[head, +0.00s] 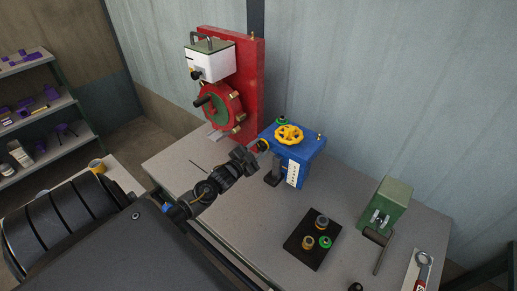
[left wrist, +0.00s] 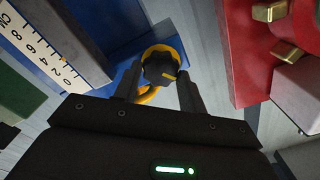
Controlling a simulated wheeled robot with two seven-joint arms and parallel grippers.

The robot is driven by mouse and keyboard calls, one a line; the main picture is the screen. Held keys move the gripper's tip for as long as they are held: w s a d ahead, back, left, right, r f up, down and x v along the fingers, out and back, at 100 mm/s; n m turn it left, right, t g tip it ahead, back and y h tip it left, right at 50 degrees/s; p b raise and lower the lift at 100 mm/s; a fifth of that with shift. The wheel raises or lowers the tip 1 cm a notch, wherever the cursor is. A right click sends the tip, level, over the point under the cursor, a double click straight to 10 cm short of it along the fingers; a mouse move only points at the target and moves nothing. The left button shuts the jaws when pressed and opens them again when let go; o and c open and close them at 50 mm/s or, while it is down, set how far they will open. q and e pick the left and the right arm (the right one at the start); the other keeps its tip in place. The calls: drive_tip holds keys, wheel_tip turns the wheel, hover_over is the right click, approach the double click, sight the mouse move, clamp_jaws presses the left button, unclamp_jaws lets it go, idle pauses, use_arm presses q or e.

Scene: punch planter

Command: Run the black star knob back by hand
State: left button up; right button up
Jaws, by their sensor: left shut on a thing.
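The black star knob (left wrist: 160,66) shows in the left wrist view, set in a yellow ring (left wrist: 178,50) on the side of the blue housing (left wrist: 122,50). In the head view the blue housing (head: 305,150) stands on the bench with a yellow handwheel (head: 289,134) on top; the knob is on its left side, mostly hidden by my gripper. My left gripper (head: 254,156) is at that side. In the left wrist view its fingers (left wrist: 160,78) lie on either side of the knob, shut on it. My right gripper is not in view.
A red upright plate (head: 250,80) with a red wheel (head: 222,105) and white box (head: 210,60) stands close behind left. A white scale (left wrist: 50,52) is on the blue housing. A black tray (head: 300,254) with small knobs and a green block (head: 385,200) are to the right.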

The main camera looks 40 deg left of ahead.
use_arm(q)
drive_tip(key=shift+n, duration=0.9)
drive_tip(key=o, duration=1)
drive_tip(key=shift+s+f, duration=0.1)
drive_tip(key=shift+s, duration=0.05)
drive_tip(key=shift+s+b, duration=1.4)
drive_tip(key=shift+s, duration=3.9)
